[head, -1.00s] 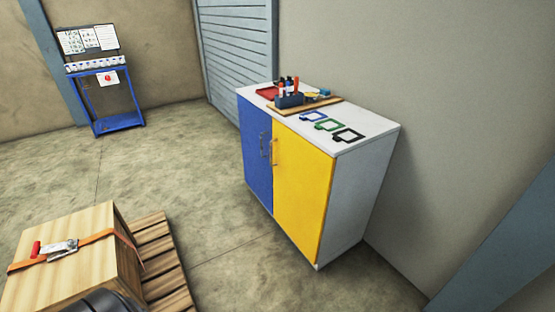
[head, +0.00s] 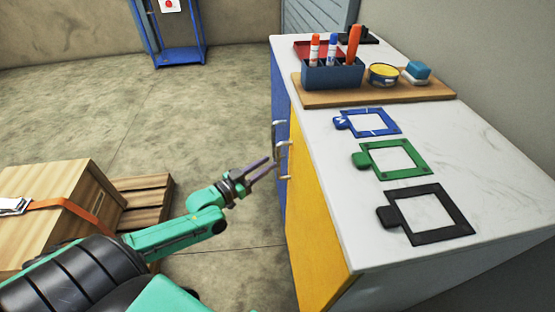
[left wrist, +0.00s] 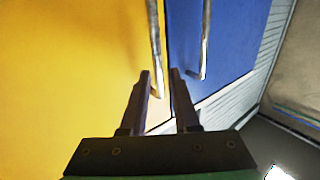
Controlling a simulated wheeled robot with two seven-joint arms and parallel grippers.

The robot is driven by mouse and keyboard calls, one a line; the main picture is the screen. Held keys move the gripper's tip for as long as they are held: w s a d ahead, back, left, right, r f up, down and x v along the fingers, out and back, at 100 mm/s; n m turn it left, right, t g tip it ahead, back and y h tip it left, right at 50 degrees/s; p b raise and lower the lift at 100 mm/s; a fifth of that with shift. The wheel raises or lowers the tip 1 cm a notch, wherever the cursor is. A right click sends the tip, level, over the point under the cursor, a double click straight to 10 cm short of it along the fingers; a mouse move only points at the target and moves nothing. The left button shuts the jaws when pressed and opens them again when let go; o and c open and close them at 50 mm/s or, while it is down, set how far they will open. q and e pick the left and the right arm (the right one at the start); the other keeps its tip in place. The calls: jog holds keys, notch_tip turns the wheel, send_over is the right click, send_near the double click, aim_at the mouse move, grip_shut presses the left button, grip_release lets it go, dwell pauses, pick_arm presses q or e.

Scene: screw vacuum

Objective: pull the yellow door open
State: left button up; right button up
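The yellow door (head: 312,225) is on the right half of the cabinet front and looks shut, beside the blue door (head: 281,100). Its metal bar handle (head: 284,160) stands near the seam and also shows in the left wrist view (left wrist: 154,45). The blue door's handle (left wrist: 206,40) is parallel to it. My left gripper (head: 270,163) points at the cabinet front, close to the yellow door's handle. In the left wrist view its two fingers (left wrist: 160,78) are apart with nothing between them, and the yellow handle's end shows just beyond them. My right gripper is out of view.
The white cabinet top (head: 480,160) carries blue, green and black frames and a wooden board (head: 420,92) with a marker holder. A strapped wooden crate (head: 45,195) and pallet (head: 145,195) stand at left. Floor before the cabinet is clear.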

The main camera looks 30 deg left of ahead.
pick_arm(q)
jog(key=x, duration=0.5)
jog(key=shift+d+b, duration=0.15)
jog(key=shift+b, duration=0.25)
jog(key=shift+r, duration=0.1)
grip_shut()
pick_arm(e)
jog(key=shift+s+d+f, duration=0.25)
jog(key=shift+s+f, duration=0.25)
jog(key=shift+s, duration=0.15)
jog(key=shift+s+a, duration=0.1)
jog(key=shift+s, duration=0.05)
